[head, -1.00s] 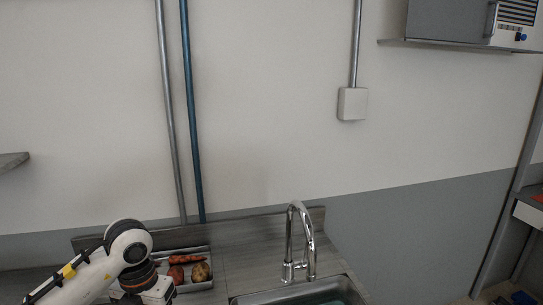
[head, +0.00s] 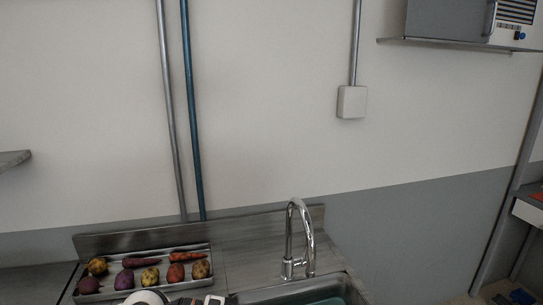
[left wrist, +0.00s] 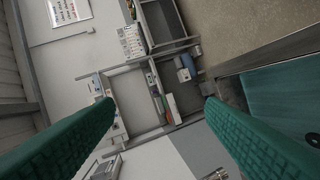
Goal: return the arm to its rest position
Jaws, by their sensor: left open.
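My left arm shows only as a small piece at the bottom edge of the head view, below the vegetable tray. In the left wrist view my left gripper (left wrist: 158,125) has its two green fingers wide apart, with nothing between them. It points across the room toward shelving and the floor. My right gripper is in neither view.
A metal tray (head: 212,255) of several potatoes, carrots and beets lies on the counter. Right of it are a tall faucet (head: 289,235) and a sink (head: 262,294). A grey wall unit (head: 448,22) hangs at upper right. A shelving unit (left wrist: 160,95) shows in the wrist view.

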